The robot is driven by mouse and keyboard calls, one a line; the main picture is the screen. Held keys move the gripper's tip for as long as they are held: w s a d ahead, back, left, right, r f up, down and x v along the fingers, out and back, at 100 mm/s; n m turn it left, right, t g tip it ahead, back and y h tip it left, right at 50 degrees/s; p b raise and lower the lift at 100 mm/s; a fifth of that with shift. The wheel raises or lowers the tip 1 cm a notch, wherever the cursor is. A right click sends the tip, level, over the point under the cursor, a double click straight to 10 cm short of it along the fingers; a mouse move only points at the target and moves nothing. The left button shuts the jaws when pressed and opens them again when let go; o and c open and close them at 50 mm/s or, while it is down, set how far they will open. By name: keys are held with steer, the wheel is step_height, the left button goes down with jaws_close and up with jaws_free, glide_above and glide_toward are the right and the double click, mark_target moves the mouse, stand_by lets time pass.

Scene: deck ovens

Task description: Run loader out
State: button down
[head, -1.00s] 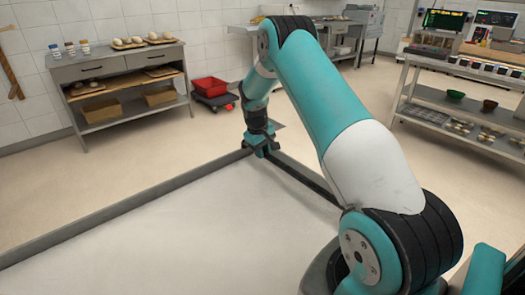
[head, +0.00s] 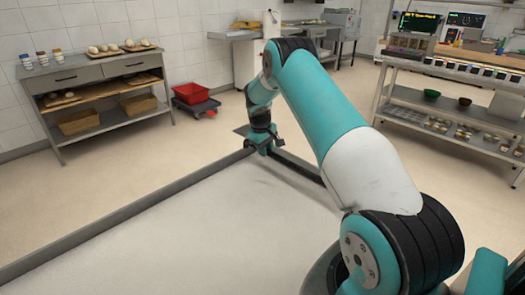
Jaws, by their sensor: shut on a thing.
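The loader (head: 190,225) fills the lower left of the head view as a broad, pale flat bed with a dark grey rail (head: 125,220) along its left side. A darker bar runs along its far right edge. My gripper (head: 265,150) is at the far corner of the loader, pointing down, and is shut on the bar there. The fingertips are small and partly hidden, so the exact grip is unclear. My arm covers the right side of the bed.
A steel table with dough balls and boxes (head: 95,95) stands at the back left. A red crate (head: 190,93) on a low dolly sits on the floor beside it. A steel rack (head: 450,110) stands at the right.

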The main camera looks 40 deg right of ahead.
steer(key=shift+d+r, duration=0.15)
steer(key=shift+d, duration=0.2)
steer(key=c, duration=0.9)
jaws_free()
steer(key=shift+d, duration=0.1)
steer(key=shift+c, duration=0.2)
steer(key=shift+a, duration=0.2)
steer(key=shift+a+r, duration=0.1)
steer(key=shift+r, duration=0.2)
steer(key=a+r, duration=0.3)
steer(key=r, duration=1.3)
steer(key=shift+r, duration=0.15)
steer(key=shift+a, duration=0.15)
